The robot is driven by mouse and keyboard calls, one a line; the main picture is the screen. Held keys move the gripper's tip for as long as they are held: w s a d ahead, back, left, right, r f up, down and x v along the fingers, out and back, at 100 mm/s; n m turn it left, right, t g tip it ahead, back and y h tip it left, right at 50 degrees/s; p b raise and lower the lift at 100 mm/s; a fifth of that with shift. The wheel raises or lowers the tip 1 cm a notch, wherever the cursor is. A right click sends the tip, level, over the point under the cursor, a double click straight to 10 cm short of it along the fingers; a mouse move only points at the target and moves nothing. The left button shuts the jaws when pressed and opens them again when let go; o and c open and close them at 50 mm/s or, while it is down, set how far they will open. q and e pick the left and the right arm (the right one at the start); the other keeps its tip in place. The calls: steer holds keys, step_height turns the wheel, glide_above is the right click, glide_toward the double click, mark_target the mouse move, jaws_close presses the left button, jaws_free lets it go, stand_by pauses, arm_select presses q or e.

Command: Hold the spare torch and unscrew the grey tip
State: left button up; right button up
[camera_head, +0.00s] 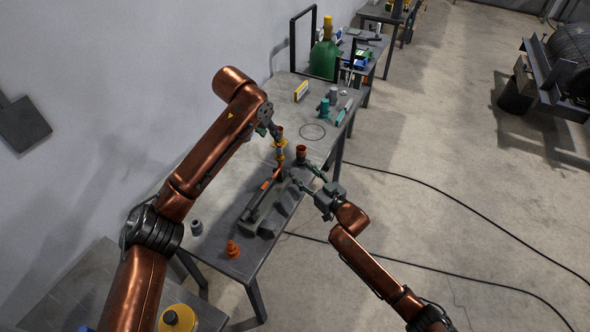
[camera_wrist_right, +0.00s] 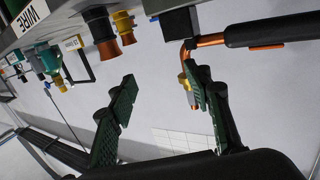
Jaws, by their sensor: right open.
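The spare torch, with a black handle (camera_head: 257,202) and copper neck (camera_head: 278,170), rests on a dark grey stand on the table. In the right wrist view its handle (camera_wrist_right: 270,34) and bent copper neck (camera_wrist_right: 187,55) show, ending in a brass-coloured part (camera_wrist_right: 186,80). A finger partly covers this end; I cannot make out the grey tip clearly. My right gripper (camera_head: 304,176) is open beside the neck, its fingers (camera_wrist_right: 165,100) apart and nothing visibly held. My left gripper (camera_head: 272,130) is above the table near the orange and yellow cups; its fingers are too small to read.
An orange part (camera_head: 232,249) and grey part (camera_head: 196,227) sit at the near end. A green cylinder (camera_head: 324,60) stands behind. Cables cross the floor at right.

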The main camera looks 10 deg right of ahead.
mark_target(283, 159)
steer(key=shift+n+y, duration=0.4)
steer(key=shift+y, duration=0.5)
steer(key=w+a+r, duration=0.1)
steer(key=a, duration=0.1)
steer(key=w+a+r, duration=0.1)
steer(key=w+a, duration=0.1)
steer(key=a, duration=0.1)
steer(key=w+a+r, duration=0.1)
steer(key=w+a, duration=0.1)
steer(key=shift+w+a+r, duration=0.2)
steer(key=shift+w+r, duration=0.05)
steer(key=shift+r, duration=0.1)
steer(key=shift+c, duration=0.5)
jaws_close()
steer(key=c, duration=0.8)
jaws_free()
